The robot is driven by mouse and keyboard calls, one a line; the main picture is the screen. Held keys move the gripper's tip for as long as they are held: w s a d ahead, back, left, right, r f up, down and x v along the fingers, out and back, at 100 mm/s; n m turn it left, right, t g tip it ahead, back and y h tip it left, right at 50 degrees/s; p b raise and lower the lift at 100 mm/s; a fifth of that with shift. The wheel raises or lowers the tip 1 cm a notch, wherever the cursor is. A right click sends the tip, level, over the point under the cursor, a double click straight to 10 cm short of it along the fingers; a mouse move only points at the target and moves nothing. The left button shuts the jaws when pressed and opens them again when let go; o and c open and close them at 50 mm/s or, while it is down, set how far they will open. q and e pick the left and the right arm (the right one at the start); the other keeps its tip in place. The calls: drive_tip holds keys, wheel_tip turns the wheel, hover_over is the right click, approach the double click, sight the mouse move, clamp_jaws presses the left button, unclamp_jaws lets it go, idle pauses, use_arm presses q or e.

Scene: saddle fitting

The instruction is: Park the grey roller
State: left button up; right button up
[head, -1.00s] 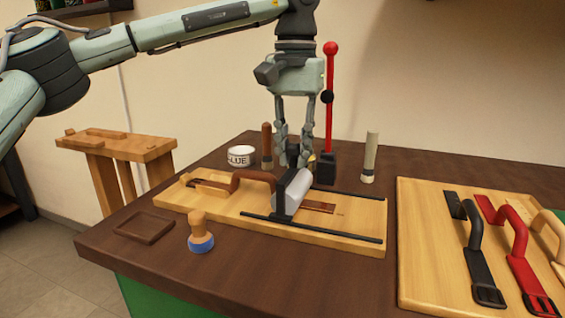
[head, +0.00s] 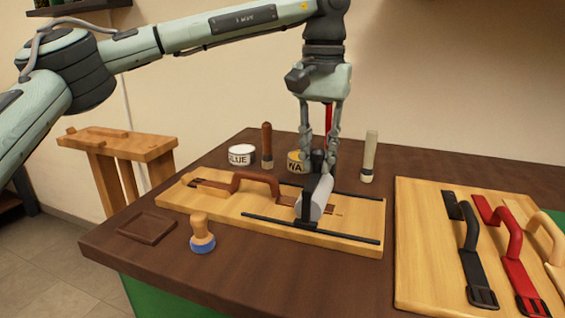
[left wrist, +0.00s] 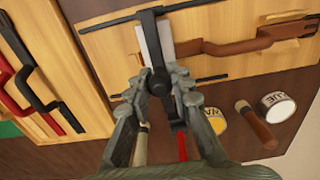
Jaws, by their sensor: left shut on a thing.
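The grey roller (head: 321,199) sits in a black carriage that spans the two black rails on the wooden board (head: 365,208). My left gripper (head: 317,160) reaches down from above and is shut on the carriage's black knob, which also shows between the fingers in the left wrist view (left wrist: 158,84). The roller (left wrist: 154,45) shows just beyond the fingertips there. A brown leather strap with a raised handle (head: 258,178) lies along the board, left of the roller, and its right end passes by the carriage. My right gripper is not in view.
A glue tub (head: 241,155), a wax tin (head: 296,161), a brown-handled tool (head: 267,145) and a pale cylinder (head: 369,157) stand behind the board. A stamp-like tool (head: 201,235) and a dark tray (head: 147,228) are in front. A board with several straps (head: 420,240) lies right.

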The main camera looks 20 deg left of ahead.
use_arm(q)
drive_tip(key=d+p, duration=0.1)
drive_tip(key=d, duration=0.8)
drive_tip(key=shift+s+d, duration=0.2)
drive_tip(key=shift+s, duration=0.1)
idle(1.0)
drive_tip(key=shift+o, duration=0.5)
drive_tip(key=shift+d, duration=0.15)
drive_tip(key=o, duration=0.8)
drive_tip(key=shift+d, duration=0.15)
drive_tip(key=shift+c, duration=0.2)
drive_tip(key=shift+a, duration=0.2)
wheel_tip(320, 180, up, 6)
